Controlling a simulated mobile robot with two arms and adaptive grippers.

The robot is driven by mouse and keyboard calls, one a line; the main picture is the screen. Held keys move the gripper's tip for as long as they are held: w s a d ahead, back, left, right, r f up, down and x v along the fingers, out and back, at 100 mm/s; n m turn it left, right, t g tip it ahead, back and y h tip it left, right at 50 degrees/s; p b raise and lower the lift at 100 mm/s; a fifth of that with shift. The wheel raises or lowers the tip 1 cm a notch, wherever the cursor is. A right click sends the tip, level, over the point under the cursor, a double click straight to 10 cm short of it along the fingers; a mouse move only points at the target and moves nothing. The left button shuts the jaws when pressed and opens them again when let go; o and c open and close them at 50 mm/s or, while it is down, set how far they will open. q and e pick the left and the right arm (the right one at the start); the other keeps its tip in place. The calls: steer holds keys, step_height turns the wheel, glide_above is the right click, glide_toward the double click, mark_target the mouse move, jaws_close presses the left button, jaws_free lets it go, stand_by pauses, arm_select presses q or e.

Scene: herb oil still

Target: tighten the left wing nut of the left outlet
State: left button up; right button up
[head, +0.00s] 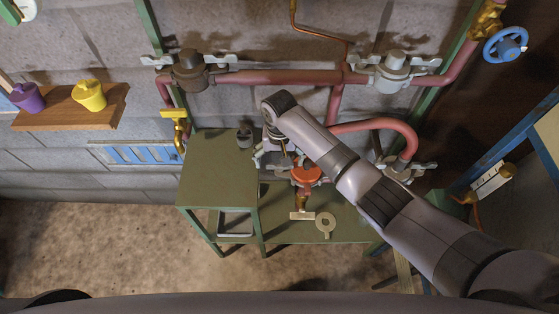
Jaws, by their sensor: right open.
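A dark brown pipe fitting (189,70) sits at the left end of the red pipe on the wall. It has a pale grey left wing nut (158,61) and a right wing nut (225,59). I cannot tell for sure that this fitting is the left outlet. My right gripper (279,160) is open, pointing down beside an orange-red round part (306,175) above the green bench, well below and right of the brown fitting. My forearm hides part of the pipework behind it. My left gripper is not in view.
A grey fitting (392,72) and a lower one (392,168) also carry wing nuts. A green stand (217,165) is at left of the bench. A wooden shelf (50,119) holds purple and yellow pots. A blue handwheel (505,44) is at upper right.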

mark_target(280, 164)
step_height(280, 164, up, 11)
stand_by(0.3)
